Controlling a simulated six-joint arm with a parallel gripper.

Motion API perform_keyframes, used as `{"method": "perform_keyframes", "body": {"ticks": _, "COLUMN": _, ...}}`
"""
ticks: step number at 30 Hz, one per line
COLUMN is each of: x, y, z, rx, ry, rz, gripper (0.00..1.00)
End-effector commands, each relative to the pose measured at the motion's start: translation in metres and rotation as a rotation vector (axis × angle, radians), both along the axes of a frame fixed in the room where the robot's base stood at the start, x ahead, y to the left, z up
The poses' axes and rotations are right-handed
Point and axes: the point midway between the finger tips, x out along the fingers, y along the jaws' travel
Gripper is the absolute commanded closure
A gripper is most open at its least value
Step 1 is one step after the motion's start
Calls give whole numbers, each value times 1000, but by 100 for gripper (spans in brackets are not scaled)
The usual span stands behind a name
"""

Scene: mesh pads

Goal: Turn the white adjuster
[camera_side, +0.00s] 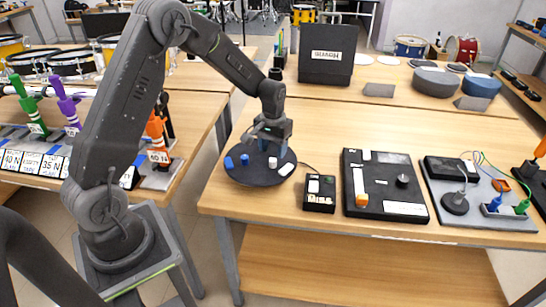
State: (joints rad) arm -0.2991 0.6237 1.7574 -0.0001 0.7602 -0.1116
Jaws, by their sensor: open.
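A round dark mesh pad (250,177) lies near the left end of the wooden bench. I cannot tell for certain which white piece is the adjuster. My gripper (270,146) points down over the back right of the pad, just above and behind the white upright piece. It is open. Its fingertips are small and partly hidden; no contact is visible.
Right of the pad are a small black box (320,190), a black panel with a slider and knob (385,163), and a grey board with cables (485,215). A black case (327,55) stands behind. A rack with coloured handles (66,105) is at left.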

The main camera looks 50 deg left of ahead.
Motion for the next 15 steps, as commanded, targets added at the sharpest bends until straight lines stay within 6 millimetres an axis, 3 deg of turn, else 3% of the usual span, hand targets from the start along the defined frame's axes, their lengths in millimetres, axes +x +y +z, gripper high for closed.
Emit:
{"method": "perform_keyframes", "body": {"ticks": 6, "x": 1, "y": 0, "z": 51, "rx": 1, "ry": -5, "rz": 0, "gripper": 47}}
{"method": "perform_keyframes", "body": {"ticks": 15, "x": 0, "y": 0, "z": 89, "rx": 0, "ry": 0, "rz": 0, "gripper": 47}}
